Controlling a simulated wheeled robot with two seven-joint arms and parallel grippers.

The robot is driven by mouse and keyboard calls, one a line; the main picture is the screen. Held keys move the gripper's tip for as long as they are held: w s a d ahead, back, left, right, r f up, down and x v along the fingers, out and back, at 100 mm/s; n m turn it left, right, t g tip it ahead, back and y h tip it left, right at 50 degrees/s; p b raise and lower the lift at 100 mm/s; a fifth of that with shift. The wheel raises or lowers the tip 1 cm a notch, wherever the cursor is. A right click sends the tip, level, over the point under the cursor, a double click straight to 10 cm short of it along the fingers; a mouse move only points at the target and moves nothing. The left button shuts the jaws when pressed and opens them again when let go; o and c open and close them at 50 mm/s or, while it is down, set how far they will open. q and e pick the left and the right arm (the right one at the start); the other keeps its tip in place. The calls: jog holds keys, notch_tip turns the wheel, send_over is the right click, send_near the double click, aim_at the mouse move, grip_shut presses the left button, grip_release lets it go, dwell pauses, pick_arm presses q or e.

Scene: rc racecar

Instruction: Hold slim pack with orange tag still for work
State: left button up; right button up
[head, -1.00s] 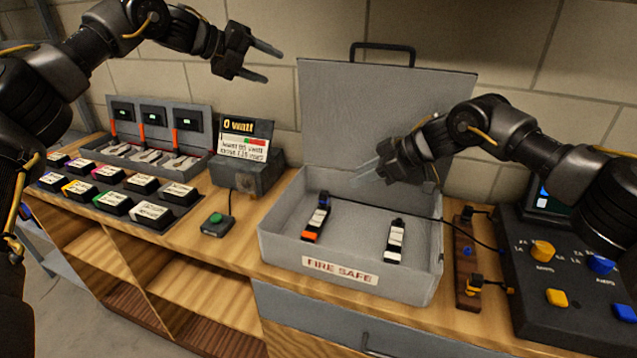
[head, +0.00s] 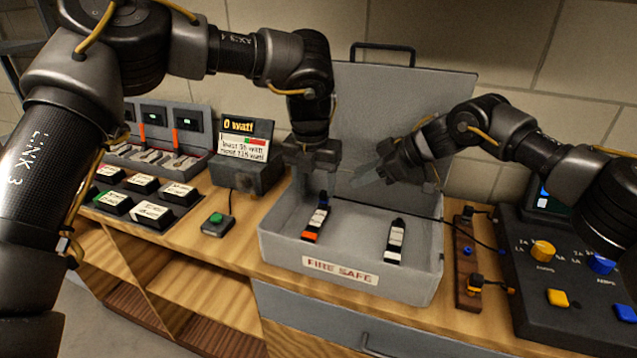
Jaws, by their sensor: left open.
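The slim pack with the orange tag (head: 315,222) lies in the left half of the open grey fire-safe box (head: 275,242). It has a dark body with white and orange patches and a dark blue far end. My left gripper (head: 318,190) points down just above the pack's far end. It is open, and its fingers are dark and hard to make out. I cannot tell whether they touch the pack. My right gripper (head: 364,178) is over the back of the box, pointing left, open and empty.
A second slim pack (head: 395,241) with white patches lies in the box's right half. A black cable crosses the box to a wooden terminal strip (head: 466,268). A control panel (head: 570,280) stands right. A watt display (head: 238,140) and green button (head: 215,222) stand left.

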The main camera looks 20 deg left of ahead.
aim_at(317, 221)
pick_arm(q)
jog(key=f, duration=0.7)
jog(key=w+f, duration=0.1)
jog(key=f, duration=0.2)
jog(key=shift+w+f, duration=0.1)
jog(key=shift+f, duration=0.3)
jog(key=c, duration=1.1)
